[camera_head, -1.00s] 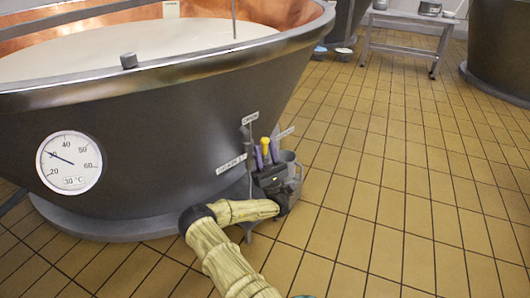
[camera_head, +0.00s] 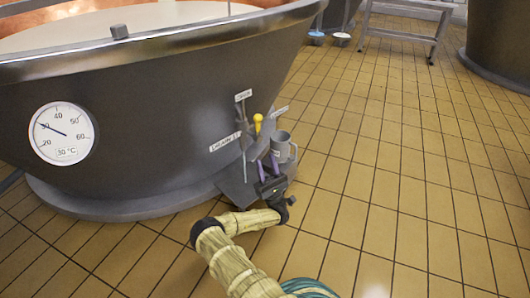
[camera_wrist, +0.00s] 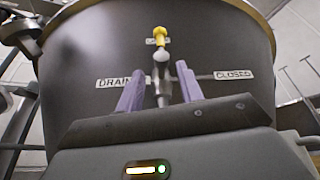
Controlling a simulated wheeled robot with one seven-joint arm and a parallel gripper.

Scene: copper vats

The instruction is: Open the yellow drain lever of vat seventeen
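The vat (camera_head: 150,135) is a dark, wide tub with a copper inside and pale liquid. Its drain lever has a yellow knob (camera_head: 258,118) on a grey stem, and the knob shows in the wrist view (camera_wrist: 159,31) at the upper middle. The lever stands near upright. Labels read DRAIN (camera_wrist: 113,81) on the left and CLOSED (camera_wrist: 233,75) on the right; a small label behind the knob is unreadable there. My gripper (camera_wrist: 160,70) is open, its purple fingers apart on either side of the stem in the picture, below the knob. I see no contact. In the head view my gripper (camera_head: 267,163) is below the knob.
A grey cylindrical part (camera_head: 281,146) is close to my gripper on the right. A round gauge (camera_head: 63,133) is on the vat wall. Tiled floor (camera_head: 370,190) lies open to the right. Another dark vat (camera_head: 505,50) and a metal stand (camera_head: 405,35) are behind.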

